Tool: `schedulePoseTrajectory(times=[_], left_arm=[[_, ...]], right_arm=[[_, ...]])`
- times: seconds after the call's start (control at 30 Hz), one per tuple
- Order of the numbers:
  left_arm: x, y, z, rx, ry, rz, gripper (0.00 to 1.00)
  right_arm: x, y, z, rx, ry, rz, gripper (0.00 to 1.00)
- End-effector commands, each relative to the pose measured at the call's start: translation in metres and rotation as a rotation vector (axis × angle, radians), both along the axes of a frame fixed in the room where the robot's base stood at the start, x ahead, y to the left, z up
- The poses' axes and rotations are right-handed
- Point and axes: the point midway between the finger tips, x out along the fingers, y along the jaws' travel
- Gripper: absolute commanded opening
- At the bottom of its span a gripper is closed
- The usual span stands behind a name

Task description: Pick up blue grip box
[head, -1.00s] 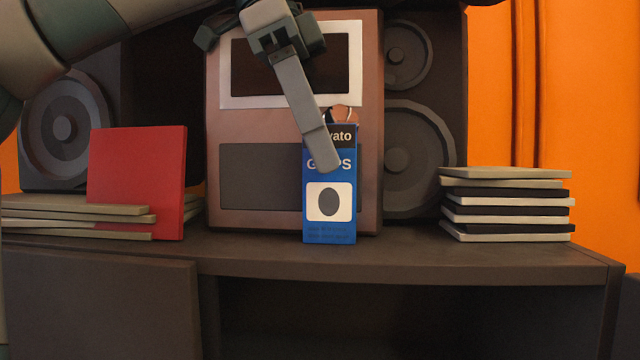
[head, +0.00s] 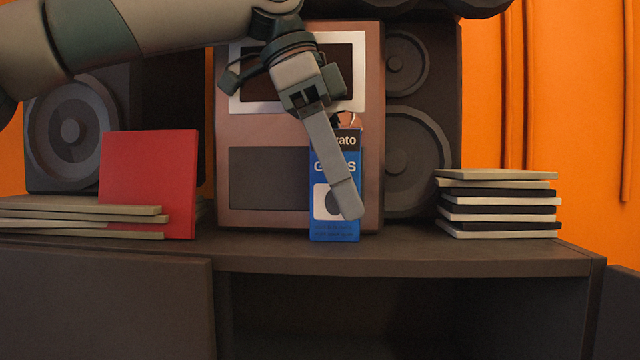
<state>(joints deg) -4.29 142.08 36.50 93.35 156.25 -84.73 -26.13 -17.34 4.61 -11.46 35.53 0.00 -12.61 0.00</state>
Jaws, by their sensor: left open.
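The blue grip box (head: 321,226) stands upright near the front of the cabinet top, before the brown stereo unit. It has a black top band with white lettering and a white window with a dark oval. My left gripper (head: 350,212) comes in from the upper left, open, pointing down. One long grey finger crosses in front of the box and hides part of its label and window. The other finger is hidden, and I cannot tell whether the finger touches the box. My right gripper does not show.
The brown stereo unit (head: 265,130) is close behind the box. A red case (head: 150,185) stands at left beside several flat cases (head: 80,217). A stack of cases (head: 497,205) is at right. The cabinet top (head: 400,250) is clear between box and stack.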

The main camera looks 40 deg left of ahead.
Motion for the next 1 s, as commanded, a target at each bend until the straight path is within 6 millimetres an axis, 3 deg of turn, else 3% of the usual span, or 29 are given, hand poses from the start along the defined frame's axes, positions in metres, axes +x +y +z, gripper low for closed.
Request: schedulePoseTrajectory(times=[0.4,0.47,0.6,0.63,1.0], left_arm=[[0.0000,0.0002,0.0001,-0.001,-0.001,0.000,0.53],[0.0000,0.0002,0.0002,-0.001,-0.001,0.000,0.41],[0.0000,0.0003,0.0003,-0.001,-0.001,0.000,0.08],[0.0000,0.0003,0.0003,-0.001,-0.001,0.000,0.05],[0.0003,0.0001,0.0035,-0.001,-0.002,0.000,0.05]], right_arm=[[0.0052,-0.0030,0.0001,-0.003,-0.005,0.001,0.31],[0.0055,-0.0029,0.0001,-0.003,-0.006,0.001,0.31],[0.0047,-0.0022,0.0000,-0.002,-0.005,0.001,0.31],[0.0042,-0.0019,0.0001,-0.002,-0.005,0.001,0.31],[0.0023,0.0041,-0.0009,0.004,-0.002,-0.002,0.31]])
